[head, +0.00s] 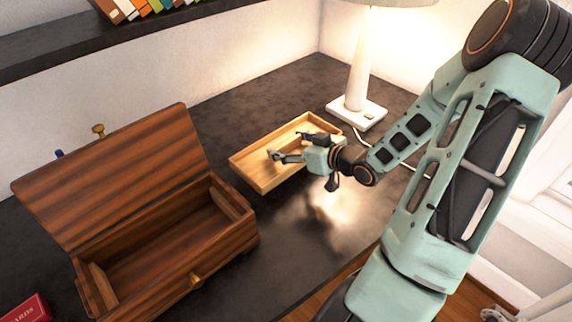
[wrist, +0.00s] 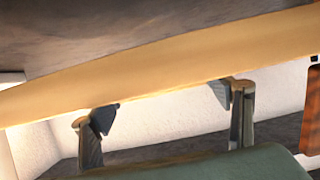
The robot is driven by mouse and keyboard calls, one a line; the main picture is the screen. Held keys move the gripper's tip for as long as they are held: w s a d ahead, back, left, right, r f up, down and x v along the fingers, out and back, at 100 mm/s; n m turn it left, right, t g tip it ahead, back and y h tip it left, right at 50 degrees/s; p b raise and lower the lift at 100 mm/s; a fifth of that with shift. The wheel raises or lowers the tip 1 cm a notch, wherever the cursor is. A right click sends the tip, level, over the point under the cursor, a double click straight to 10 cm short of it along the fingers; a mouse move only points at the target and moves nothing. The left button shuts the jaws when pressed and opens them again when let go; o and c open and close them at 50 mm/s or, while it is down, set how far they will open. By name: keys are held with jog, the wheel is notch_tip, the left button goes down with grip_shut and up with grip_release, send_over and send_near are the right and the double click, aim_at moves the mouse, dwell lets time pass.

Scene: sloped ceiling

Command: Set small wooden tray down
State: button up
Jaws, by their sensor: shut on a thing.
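The small wooden tray (head: 262,184) is light wood, rectangular and shallow, and looks empty. In the head view it is at the middle of the dark tabletop, between the chest and the lamp. It looks slightly tilted; I cannot tell if it touches the tabletop. My gripper (head: 274,156) is over the tray from the right and shut on it. In the wrist view the tray's pale wood (wrist: 160,70) crosses the picture as a long band, with the gripper's fingers (wrist: 168,106) at its lower edge. The exact grip contact is partly hidden.
An open wooden chest (head: 160,252) with its lid raised stands to the left. A lamp (head: 357,85) on a white base stands behind and to the right of the tray. A red box (head: 27,310) is at lower left. Dark tabletop (head: 290,245) is clear in front of the tray.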

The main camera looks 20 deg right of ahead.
jog(key=shift+f+b, duration=0.5)
jog(key=shift+f, duration=2.65)
jog(key=shift+f, duration=0.15)
jog(key=o, duration=1.3)
jog(key=shift+r, duration=0.25)
jog(key=p+v, duration=0.1)
jog(key=v, duration=1)
jog(key=shift+s+d, duration=0.15)
jog(key=shift+s, duration=0.25)
jog(key=shift+d, duration=0.1)
